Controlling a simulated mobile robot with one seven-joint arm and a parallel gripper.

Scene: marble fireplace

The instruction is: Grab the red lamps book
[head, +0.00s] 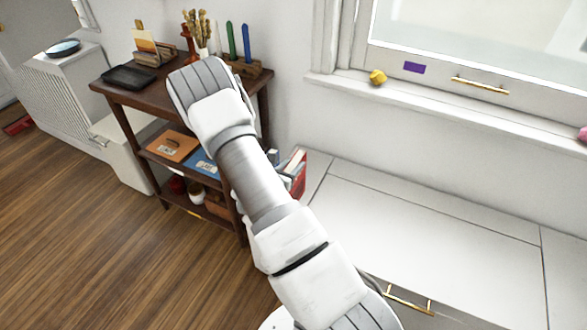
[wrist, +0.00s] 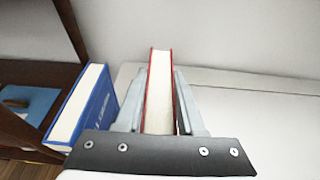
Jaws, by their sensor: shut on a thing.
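The red book (wrist: 160,98) stands upright between the two fingers of my gripper (wrist: 159,76) in the wrist view, with its pale page edges toward the camera and thin red covers at both sides. My gripper is shut on it. The title on the red book cannot be read.
A blue book (wrist: 88,108) leans just left of my gripper, on the white bench top (wrist: 265,105). The bench (head: 440,235) is clear to the right. A dark wooden shelf (head: 125,100) stands to the left, with a blue book and orange item on its middle level.

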